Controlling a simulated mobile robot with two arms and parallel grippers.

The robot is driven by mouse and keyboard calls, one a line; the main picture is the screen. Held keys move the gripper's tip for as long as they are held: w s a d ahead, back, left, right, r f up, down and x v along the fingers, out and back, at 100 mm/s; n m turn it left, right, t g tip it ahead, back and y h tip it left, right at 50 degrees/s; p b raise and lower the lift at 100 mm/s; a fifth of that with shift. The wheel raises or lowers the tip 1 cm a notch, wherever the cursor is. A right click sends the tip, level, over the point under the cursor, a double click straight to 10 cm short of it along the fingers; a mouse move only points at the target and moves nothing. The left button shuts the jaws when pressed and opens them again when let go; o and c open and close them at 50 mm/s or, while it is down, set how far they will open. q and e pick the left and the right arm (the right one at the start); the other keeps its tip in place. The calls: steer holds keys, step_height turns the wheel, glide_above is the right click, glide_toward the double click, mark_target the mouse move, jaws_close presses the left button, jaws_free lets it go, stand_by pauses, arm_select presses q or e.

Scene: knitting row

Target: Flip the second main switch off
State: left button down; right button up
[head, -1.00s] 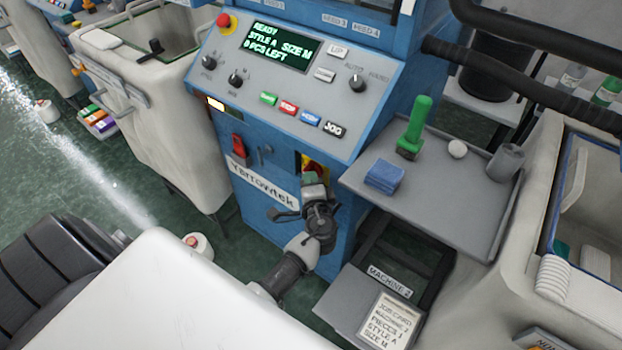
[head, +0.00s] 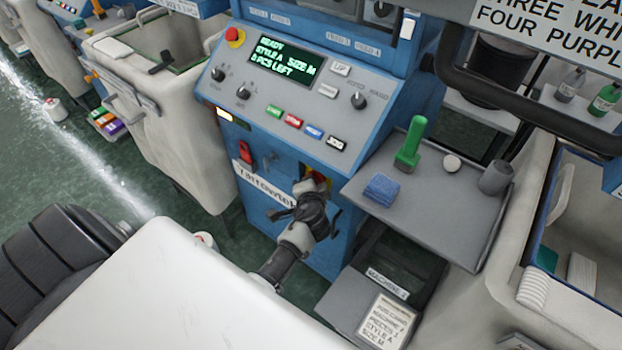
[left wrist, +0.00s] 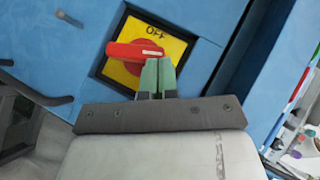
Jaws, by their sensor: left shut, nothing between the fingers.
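The main switch is a red rotary handle (left wrist: 135,51) on a yellow plate (left wrist: 176,46) in a dark frame, set in the blue machine front. The handle lies nearly level in the left wrist view, a white mark at its right end just below the word OFF. My left gripper (left wrist: 158,66) is shut and empty; its green fingertips are at the handle's right end, overlapping its lower edge. I cannot tell if they touch. In the head view my left gripper (head: 310,200) covers most of the switch, leaving a bit of red (head: 318,178) visible. My right gripper is out of view.
Above is the control panel (head: 300,90), its screen reading READY. A red rocker (head: 246,152) sits left of the switch. A grey side shelf (head: 425,205) at right bears a green-handled brush (head: 411,145) and a blue cloth block (head: 381,189). A job card (head: 386,320) lies below.

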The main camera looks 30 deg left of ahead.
arm_select(q)
steer(key=a+n+h+p, duration=0.1)
steer(key=p, duration=0.2)
steer(key=a+n+g+h+p, duration=0.1)
steer(key=h+p, duration=0.1)
steer(key=p, duration=0.1)
steer(key=a+n+h+p, duration=0.1)
steer(key=a+p, duration=0.1)
steer(key=p, duration=0.1)
steer(key=shift+w+f+g+h, duration=0.2)
steer(key=shift+f+g+h, duration=0.05)
steer(key=shift+g+h, duration=0.05)
stand_by(0.6)
steer(key=shift+a+f, duration=0.15)
steer(key=shift+a, duration=0.05)
stand_by(0.7)
steer(key=v, duration=1.1)
steer(key=shift+p, duration=0.45)
steer(key=shift+f, duration=0.1)
